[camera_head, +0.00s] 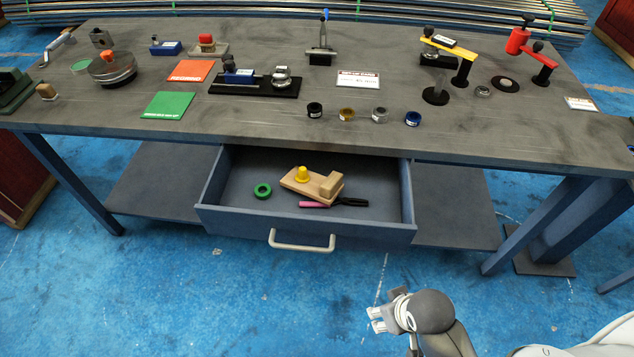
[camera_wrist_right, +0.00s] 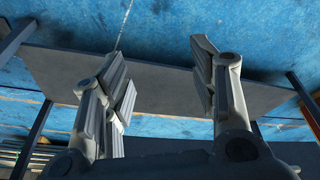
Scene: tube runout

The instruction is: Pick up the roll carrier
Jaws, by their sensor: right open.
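No label names the roll carrier, so I cannot tell for certain which thing it is. A black base (camera_head: 255,90) with a blue block and a silver roller-like part lies on the bench. Behind it are a small blue block (camera_head: 166,48) with a dark top and a grey block (camera_head: 209,49) with an orange-red top. My right gripper (camera_head: 374,319) is low in front of the bench, below and right of the open drawer, far from these. In the right wrist view its fingers (camera_wrist_right: 160,85) are apart with nothing between them. My left gripper is out of view.
The open drawer (camera_head: 305,228) holds a wooden block (camera_head: 311,183) with a yellow knob, a green ring (camera_head: 263,191) and pink-and-black pliers. Several small rings, a yellow arm (camera_head: 446,48) and a red crank (camera_head: 517,41) stand on the bench (camera_head: 440,137).

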